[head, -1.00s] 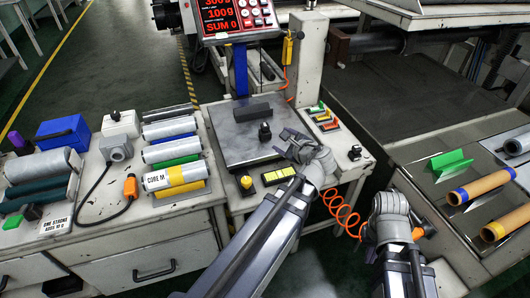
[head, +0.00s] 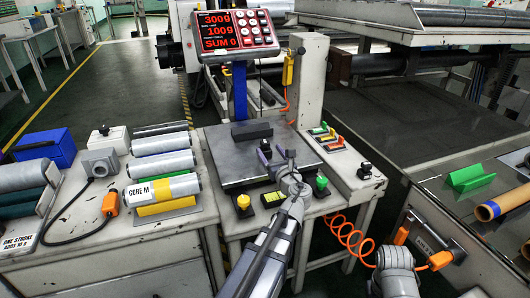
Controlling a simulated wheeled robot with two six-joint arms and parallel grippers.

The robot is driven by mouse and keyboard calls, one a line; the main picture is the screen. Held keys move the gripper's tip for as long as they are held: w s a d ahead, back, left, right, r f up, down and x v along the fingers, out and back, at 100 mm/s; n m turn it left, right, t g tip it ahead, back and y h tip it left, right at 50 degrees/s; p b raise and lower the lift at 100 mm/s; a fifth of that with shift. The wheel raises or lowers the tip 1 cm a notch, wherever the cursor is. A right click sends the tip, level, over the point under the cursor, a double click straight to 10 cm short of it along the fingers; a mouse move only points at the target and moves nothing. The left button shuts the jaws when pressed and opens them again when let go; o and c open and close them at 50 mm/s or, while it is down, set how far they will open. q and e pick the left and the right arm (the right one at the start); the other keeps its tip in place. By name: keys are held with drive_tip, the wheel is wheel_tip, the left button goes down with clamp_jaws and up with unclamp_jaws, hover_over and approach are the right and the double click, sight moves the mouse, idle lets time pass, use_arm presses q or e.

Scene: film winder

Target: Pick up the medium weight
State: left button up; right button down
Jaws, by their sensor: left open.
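A small dark knob-shaped piece (head: 265,146), which may be the medium weight, is on the grey scale plate (head: 226,171), just in front of a black block (head: 251,130). My left gripper (head: 276,158) is open over the front right of the plate. Its fingers overlap the small piece in the picture, so I cannot tell whether they touch it. A similar small black piece (head: 365,170) stands on the ledge at the right. My right arm shows at the bottom right, but its gripper fingers are not visible.
The display (head: 235,30) on its post reads 300g, 100g and SUM 0. Yellow (head: 243,201) and green (head: 321,183) buttons line the scale's front. Coloured switches (head: 325,136) and an orange coiled cable (head: 345,232) are at right.

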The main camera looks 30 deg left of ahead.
sight(267, 145)
use_arm(q)
drive_tip(key=shift+x, duration=3.15)
drive_tip(key=shift+d+f, duration=0.1)
drive_tip(key=shift+d, duration=0.05)
drive_tip(key=shift+c, duration=0.3)
clamp_jaws()
